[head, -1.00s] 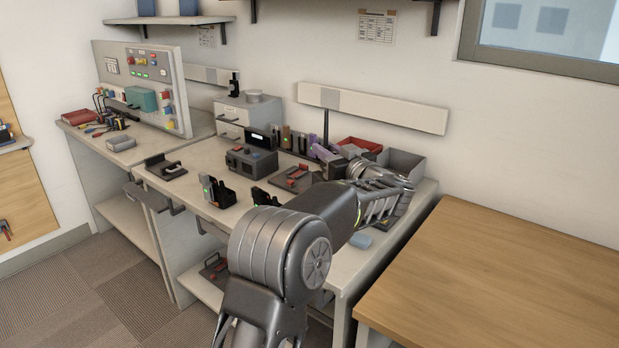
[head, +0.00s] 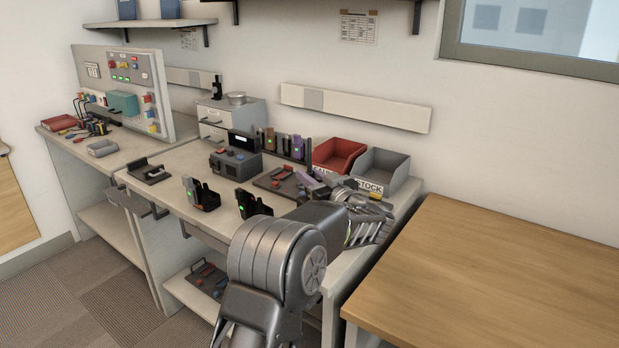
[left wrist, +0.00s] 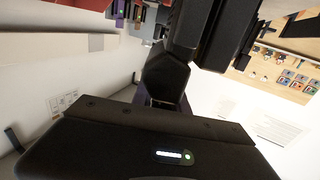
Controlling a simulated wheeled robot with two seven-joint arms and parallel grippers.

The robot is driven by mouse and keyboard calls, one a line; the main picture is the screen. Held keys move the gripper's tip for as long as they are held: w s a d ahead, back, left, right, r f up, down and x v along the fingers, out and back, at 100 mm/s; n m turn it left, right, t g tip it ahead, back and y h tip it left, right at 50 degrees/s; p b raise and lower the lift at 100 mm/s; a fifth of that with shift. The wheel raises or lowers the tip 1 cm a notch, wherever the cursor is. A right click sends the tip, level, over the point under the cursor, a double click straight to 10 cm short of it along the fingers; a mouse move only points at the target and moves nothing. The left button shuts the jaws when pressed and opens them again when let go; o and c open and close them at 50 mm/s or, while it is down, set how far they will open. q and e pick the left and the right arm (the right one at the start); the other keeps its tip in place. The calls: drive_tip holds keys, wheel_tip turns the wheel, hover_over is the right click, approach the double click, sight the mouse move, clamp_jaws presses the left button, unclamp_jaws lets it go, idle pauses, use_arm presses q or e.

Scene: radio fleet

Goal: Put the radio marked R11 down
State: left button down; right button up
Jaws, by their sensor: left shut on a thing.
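My left gripper (head: 322,183) is shut on a purple radio (head: 311,182), held over the right part of the workbench (head: 207,157). My own wrist and fingers hide much of the radio, and no R11 marking can be read. In the left wrist view, a dark purple part of the radio (left wrist: 178,107) shows by the black fingers. I cannot tell whether it touches anything below. My right gripper is not in view.
A rack with several upright radios (head: 270,141) stands at the back. A red bin (head: 338,153) and a grey STOCK bin (head: 388,170) stand at the right. Black holders (head: 205,197) and (head: 254,207) sit near the front edge. A wooden table (head: 510,265) is clear.

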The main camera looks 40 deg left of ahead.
use_arm(q)
drive_tip(key=shift+r, duration=0.1)
drive_tip(key=c, duration=1.8)
unclamp_jaws()
drive_tip(key=shift+f, duration=0.2)
drive_tip(key=o, duration=0.5)
drive_tip(key=shift+r, duration=0.2)
drive_tip(key=v, duration=1.2)
